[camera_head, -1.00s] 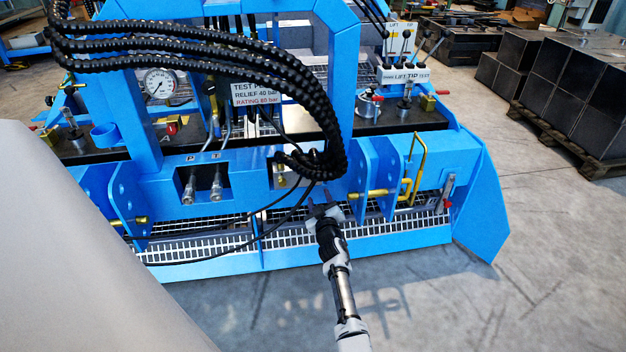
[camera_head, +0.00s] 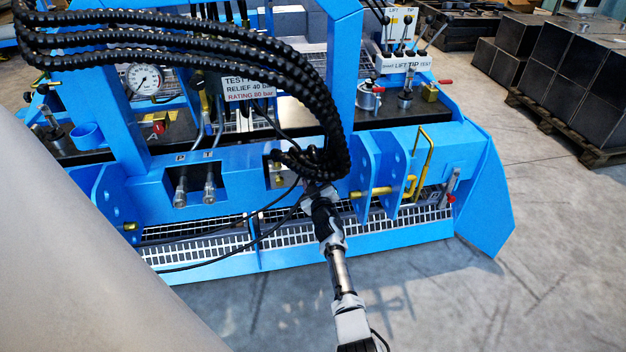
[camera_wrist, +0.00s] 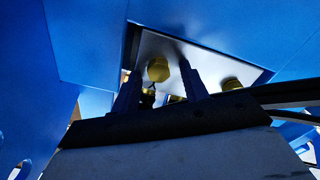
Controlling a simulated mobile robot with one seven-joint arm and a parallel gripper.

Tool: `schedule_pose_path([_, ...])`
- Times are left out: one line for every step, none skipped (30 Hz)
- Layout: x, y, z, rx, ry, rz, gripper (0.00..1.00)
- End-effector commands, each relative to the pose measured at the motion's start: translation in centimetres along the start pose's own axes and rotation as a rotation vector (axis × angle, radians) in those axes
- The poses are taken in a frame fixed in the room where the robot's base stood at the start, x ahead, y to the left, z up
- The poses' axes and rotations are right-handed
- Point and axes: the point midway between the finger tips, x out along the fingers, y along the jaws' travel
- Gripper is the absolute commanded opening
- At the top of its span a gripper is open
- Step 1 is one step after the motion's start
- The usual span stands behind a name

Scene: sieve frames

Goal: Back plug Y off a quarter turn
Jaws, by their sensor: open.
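My gripper (camera_head: 316,188) is at the blue frame's front, just below the thick black hose bundle (camera_head: 325,130). In the wrist view my gripper (camera_wrist: 160,68) is open, with two dark fingers pointing up into a recess with a pale metal plate (camera_wrist: 205,68). A brass hex fitting (camera_wrist: 158,70) shows in the gap between the fingers. Another brass fitting (camera_wrist: 231,84) sits to the right, outside them. I see no letter, so I cannot tell which is plug Y. In the head view the hoses and gripper hide part of this plate (camera_head: 271,172).
Thin black hoses (camera_head: 215,258) hang across the step grating left of my gripper. Blue lugs with a brass pin (camera_head: 372,191) stand close on the right. Two hose couplings (camera_head: 209,187) sit in a recess to the left. The floor in front is clear.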

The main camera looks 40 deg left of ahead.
Motion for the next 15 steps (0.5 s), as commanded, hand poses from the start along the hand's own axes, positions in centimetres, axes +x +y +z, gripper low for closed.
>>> schedule_pose_path([0.00, 0.00, 0.00, 0.000, 0.000, 0.000, 0.45])
schedule_pose_path([0.00, 0.01, 0.00, 0.000, 0.000, 0.000, 0.45])
schedule_pose_path([0.00, 0.01, 0.00, 0.000, 0.000, 0.000, 0.45])
schedule_pose_path([0.00, 0.01, 0.00, 0.000, 0.000, 0.000, 0.45])
schedule_pose_path([0.00, 0.01, 0.00, 0.000, 0.000, 0.000, 0.45])
schedule_pose_path([0.00, 0.01, -0.01, 0.000, 0.000, 0.000, 0.41])
schedule_pose_path([0.00, 0.01, 0.00, 0.000, 0.000, 0.000, 0.37])
schedule_pose_path([0.00, 0.01, 0.00, 0.000, 0.000, 0.000, 0.33])
schedule_pose_path([0.00, 0.01, 0.00, 0.000, 0.000, 0.000, 0.28])
schedule_pose_path([0.00, 0.01, 0.00, 0.000, 0.000, 0.000, 0.24])
schedule_pose_path([0.00, 0.01, 0.00, 0.000, 0.000, 0.000, 0.20])
schedule_pose_path([0.00, 0.01, 0.00, 0.000, 0.000, 0.000, 0.14])
schedule_pose_path([0.00, 0.01, 0.00, 0.000, 0.000, 0.000, 0.10])
schedule_pose_path([0.00, 0.01, -0.01, 0.000, 0.000, 0.000, 0.07])
schedule_pose_path([0.00, 0.01, 0.00, 0.000, 0.000, 0.000, 0.01])
